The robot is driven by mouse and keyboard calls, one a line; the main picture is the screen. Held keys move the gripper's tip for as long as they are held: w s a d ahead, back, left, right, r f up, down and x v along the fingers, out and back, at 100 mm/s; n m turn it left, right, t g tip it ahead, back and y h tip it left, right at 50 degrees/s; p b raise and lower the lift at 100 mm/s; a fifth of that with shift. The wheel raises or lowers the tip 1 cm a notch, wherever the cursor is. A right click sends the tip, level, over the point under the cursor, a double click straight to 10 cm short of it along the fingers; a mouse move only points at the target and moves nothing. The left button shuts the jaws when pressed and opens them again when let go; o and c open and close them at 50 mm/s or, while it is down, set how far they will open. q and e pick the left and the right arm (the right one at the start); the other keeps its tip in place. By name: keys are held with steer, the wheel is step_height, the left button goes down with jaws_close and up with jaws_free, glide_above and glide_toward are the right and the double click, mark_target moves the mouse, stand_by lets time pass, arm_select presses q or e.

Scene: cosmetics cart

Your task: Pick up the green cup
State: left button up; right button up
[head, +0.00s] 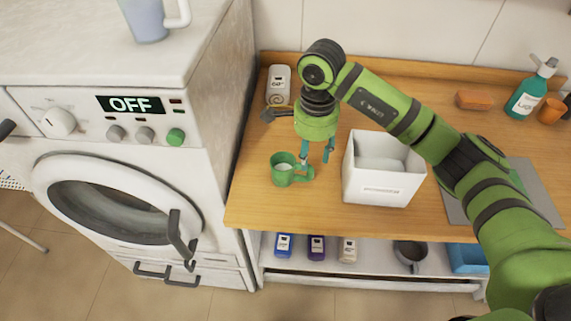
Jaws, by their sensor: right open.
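The green cup (284,171) stands upright on the wooden counter near its left front, with its handle on the right side. My right gripper (317,157) points down just above and to the right of the cup, near the handle. Its fingers are apart and nothing shows between them. Whether a finger touches the handle I cannot tell. My left gripper does not show.
A white open box (383,172) stands close to the right of the gripper. A white bottle (279,84) lies behind. A teal soap bottle (526,94) and a brick-coloured block (473,100) are at the back right. A washing machine (120,150) borders the counter's left.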

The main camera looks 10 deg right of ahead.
mark_target(311, 169)
steer(key=shift+f, duration=0.5)
steer(key=shift+s+f+p, duration=0.2)
steer(key=shift+f+p, duration=0.05)
steer(key=shift+p, duration=0.25)
steer(key=shift+s+a+f+p, duration=0.2)
steer(key=shift+s+f+p, duration=0.4)
steer(key=shift+f+p, duration=0.35)
steer(key=shift+w+f, duration=0.15)
steer(key=shift+f, duration=0.45)
steer(key=shift+w+f, duration=0.15)
steer(key=shift+f, duration=0.45)
steer(key=shift+w+f, duration=0.1)
steer(key=shift+f, duration=0.15)
jaws_close()
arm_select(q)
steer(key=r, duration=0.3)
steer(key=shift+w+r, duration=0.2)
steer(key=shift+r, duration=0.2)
